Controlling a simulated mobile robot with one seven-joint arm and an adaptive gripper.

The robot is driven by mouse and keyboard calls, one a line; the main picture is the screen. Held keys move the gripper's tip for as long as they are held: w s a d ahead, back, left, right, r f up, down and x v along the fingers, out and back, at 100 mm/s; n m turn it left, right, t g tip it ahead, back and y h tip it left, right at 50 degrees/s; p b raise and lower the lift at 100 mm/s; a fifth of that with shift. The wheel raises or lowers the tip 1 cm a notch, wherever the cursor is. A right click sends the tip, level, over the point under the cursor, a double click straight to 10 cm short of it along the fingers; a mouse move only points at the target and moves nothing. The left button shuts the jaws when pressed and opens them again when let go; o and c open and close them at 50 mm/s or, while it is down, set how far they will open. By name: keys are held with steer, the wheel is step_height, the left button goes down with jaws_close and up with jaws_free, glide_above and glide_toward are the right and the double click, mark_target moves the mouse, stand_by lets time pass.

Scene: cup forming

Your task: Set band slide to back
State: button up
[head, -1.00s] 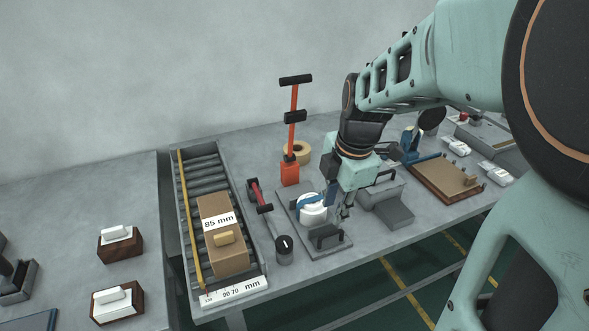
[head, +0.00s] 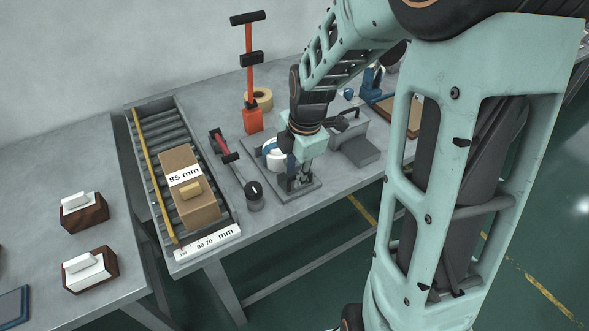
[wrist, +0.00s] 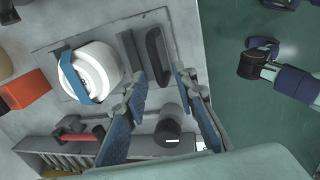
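On a grey base plate (head: 304,196) sits a white round part with a blue band across it (head: 273,156); both also show in the wrist view (wrist: 97,70). A dark upright handle (wrist: 157,58) stands at the plate's front side, beside a grey bar (wrist: 130,52). I cannot tell for certain which piece is the band slide. My gripper (head: 297,178) points down over the plate's front part. In the wrist view its fingers (wrist: 160,82) are apart, with the handle showing between and beyond the tips. Nothing is held. In the head view the gripper partly hides the handle.
A dark knob with a white mark (head: 254,196) stands left of the plate. A red-and-black handle (head: 223,146) and a roller tray (head: 160,122) with a box (head: 184,165) lie further left. An orange post (head: 250,85) and tape roll (head: 263,98) stand behind.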

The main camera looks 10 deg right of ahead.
jaws_close()
stand_by(0.3)
steer(key=shift+s+d+p, duration=0.2)
steer(key=shift+s+p, duration=0.1)
steer(key=shift+s, duration=0.4)
jaws_free()
step_height(320, 180, up, 12)
steer(key=s+p, duration=0.2)
steer(key=p, duration=0.9)
steer(key=shift+d+r, duration=0.15)
steer(key=shift+d, duration=0.2)
